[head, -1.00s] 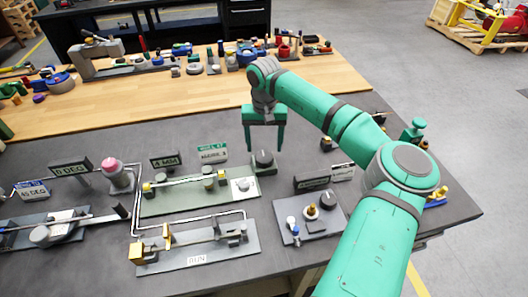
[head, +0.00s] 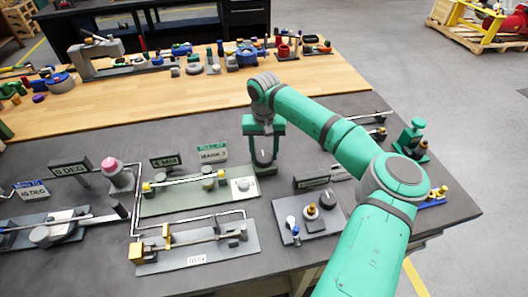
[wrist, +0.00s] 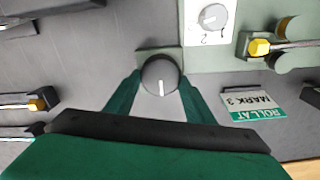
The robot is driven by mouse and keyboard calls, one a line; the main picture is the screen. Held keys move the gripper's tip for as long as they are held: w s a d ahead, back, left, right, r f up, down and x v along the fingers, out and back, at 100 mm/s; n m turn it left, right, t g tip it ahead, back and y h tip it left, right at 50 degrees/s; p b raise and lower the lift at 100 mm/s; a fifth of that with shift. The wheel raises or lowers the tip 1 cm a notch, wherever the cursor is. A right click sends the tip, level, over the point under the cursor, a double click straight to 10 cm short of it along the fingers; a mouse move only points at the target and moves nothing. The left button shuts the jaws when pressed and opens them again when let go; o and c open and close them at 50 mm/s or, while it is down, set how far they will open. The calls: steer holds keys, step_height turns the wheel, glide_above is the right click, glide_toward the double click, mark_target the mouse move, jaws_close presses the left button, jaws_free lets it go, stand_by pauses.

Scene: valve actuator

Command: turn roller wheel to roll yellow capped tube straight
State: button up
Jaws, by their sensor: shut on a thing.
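The roller wheel is a dark round knob (head: 264,157) with a white line on its top, beside the right end of a pale green plate (head: 190,202). It also shows in the wrist view (wrist: 160,75), its line pointing toward my palm. My gripper (head: 264,150) is shut on the wheel, with one green finger on each side, as the wrist view (wrist: 160,92) shows. The yellow capped tube (head: 180,181) lies across rollers on the plate. Its yellow cap (wrist: 258,47) shows in the wrist view. A white dial panel (head: 243,188) stands between tube and wheel.
A "ROLL AT MARK 3" sign (wrist: 252,103) stands behind the plate. A grey fixture plate (head: 197,258) lies in front, and a dark plate with knobs (head: 310,222) lies to the front right. A low dark sign (head: 312,182) stands right of the wheel.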

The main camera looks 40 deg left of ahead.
steer(key=shift+w+m, duration=0.15)
steer(key=shift+m, duration=0.25)
